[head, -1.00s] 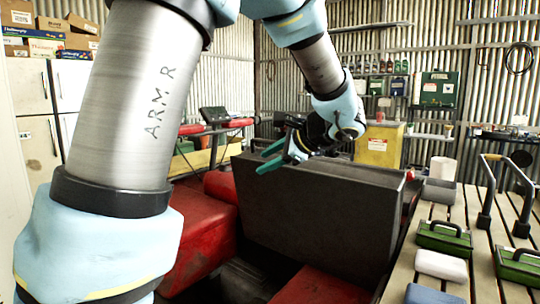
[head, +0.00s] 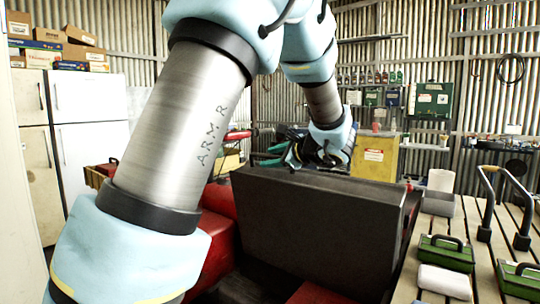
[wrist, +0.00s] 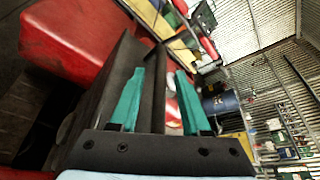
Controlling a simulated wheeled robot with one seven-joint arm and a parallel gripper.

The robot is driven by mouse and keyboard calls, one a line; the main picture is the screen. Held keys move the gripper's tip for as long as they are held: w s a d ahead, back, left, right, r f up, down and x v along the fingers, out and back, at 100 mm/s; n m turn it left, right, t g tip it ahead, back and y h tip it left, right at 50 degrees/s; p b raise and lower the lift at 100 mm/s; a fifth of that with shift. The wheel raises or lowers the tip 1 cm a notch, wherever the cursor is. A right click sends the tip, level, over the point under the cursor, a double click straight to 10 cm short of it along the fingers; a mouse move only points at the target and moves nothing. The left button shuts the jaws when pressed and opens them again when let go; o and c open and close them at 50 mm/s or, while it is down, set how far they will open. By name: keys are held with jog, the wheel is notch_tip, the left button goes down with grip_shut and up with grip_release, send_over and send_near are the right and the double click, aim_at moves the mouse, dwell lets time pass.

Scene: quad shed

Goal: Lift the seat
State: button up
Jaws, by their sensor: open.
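The seat (head: 310,225) is a large dark grey slab, raised steeply on edge above the red bodywork in the head view. My gripper (head: 268,156) is at the seat's upper edge, toward its far side, with teal fingers pointing left. The seat's edge hides part of the gripper. In the wrist view my gripper (wrist: 160,75) has its two teal fingers apart. A dark seat (wrist: 98,105) face runs along the left finger, and a dark narrow strip shows between the fingers. I cannot tell whether the fingers touch it.
Red bodywork (head: 217,240) lies left of and below the seat. A slatted bench (head: 465,225) on the right holds green boxes (head: 446,252), a white block (head: 444,282) and a black-and-yellow handle. A yellow cabinet (head: 376,157) and a white fridge (head: 92,130) stand behind.

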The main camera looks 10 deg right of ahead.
jog(key=shift+w+a, duration=0.2)
jog(key=shift+w, duration=0.1)
jog(key=shift+c, duration=0.3)
jog(key=shift+f, duration=0.1)
grip_shut()
dwell(0.9)
